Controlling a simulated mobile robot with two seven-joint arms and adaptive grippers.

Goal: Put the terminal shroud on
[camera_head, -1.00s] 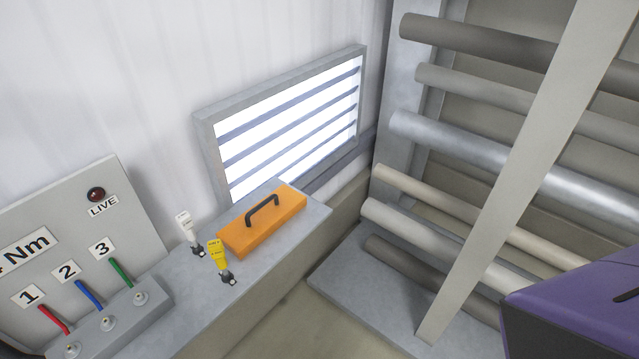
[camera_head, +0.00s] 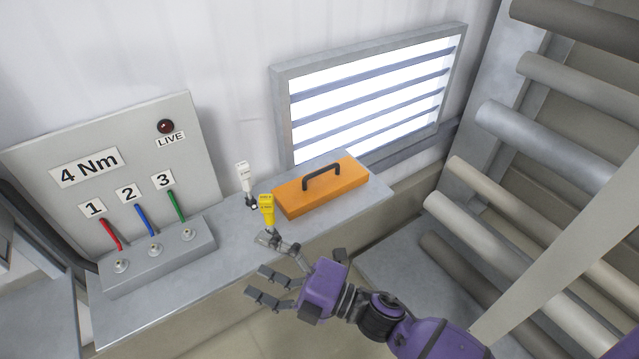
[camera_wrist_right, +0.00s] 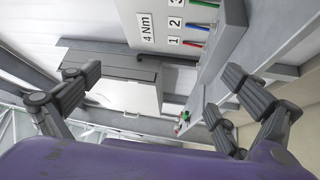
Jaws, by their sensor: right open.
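The terminal shroud, an orange cover with a black handle (camera_head: 324,188), rests at the right end of the grey bench. The terminal block (camera_head: 160,265) stands at the bench's left, bare on top, with red, blue and green cables at posts 1, 2 and 3. The cables also show at the top of the right wrist view (camera_wrist_right: 200,27). My right gripper (camera_head: 263,270) is open and empty, in front of the bench edge, left of and nearer than the shroud. Its spread fingers show in the wrist view (camera_wrist_right: 165,92). My left gripper is not in view.
A yellow-tagged tool (camera_head: 267,210) and a white-tagged one (camera_head: 244,178) stand between block and shroud; the yellow one is close to my fingers. The panel (camera_head: 120,150) reads 4 Nm, with a dark red LIVE lamp (camera_head: 166,126). A pipe rack (camera_head: 500,140) stands at right.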

